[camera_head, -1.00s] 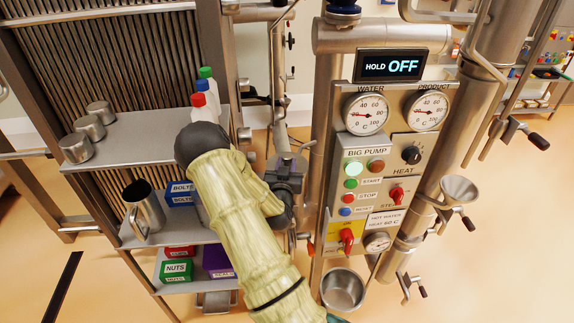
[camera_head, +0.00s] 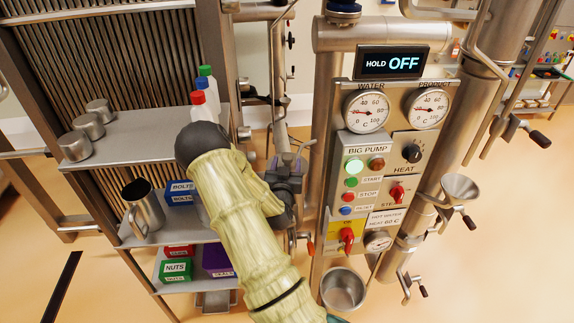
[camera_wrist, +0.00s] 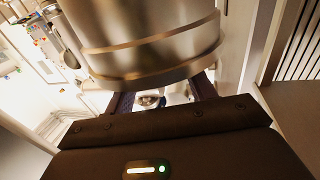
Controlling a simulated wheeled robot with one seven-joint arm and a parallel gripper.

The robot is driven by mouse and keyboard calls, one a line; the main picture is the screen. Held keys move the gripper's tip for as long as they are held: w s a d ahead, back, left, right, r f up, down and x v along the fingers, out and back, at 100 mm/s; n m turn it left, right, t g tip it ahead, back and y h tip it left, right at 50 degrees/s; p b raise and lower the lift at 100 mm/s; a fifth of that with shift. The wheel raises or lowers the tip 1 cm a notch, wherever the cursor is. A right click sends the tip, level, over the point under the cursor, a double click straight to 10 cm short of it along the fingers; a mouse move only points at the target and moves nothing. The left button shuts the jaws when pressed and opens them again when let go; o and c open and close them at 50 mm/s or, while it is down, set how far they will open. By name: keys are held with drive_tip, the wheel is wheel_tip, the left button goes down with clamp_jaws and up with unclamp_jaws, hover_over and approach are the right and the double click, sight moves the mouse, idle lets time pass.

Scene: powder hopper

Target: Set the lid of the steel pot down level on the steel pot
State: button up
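My gripper (camera_head: 286,164) is beside the pipes left of the control panel, its outer end partly hidden by my arm. In the wrist view its two dark fingers (camera_wrist: 161,96) stand apart with a gap between them. A large banded steel cylinder (camera_wrist: 145,45) fills the upper middle there and covers the fingertips. I cannot tell whether it is the steel pot, its lid or another vessel. In the head view an open round steel vessel (camera_head: 343,289) is below the panel. I cannot make out a lid in the head view.
A shelf rack (camera_head: 130,143) at left carries several small steel cans (camera_head: 75,147), bottles (camera_head: 205,95), a steel jug (camera_head: 145,210) and labelled bins (camera_head: 177,269). The control panel (camera_head: 375,150), thick pipes and a funnel (camera_head: 459,188) stand at right. Open floor lies in front.

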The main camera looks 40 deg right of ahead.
drive_tip(key=shift+s+a+f, duration=0.15)
drive_tip(key=shift+s+a, duration=0.2)
drive_tip(key=shift+a, duration=0.05)
drive_tip(key=p+v, duration=0.8)
drive_tip(key=v, duration=0.8)
drive_tip(key=shift+s+a, duration=0.1)
drive_tip(key=shift+a, duration=0.05)
idle(0.9)
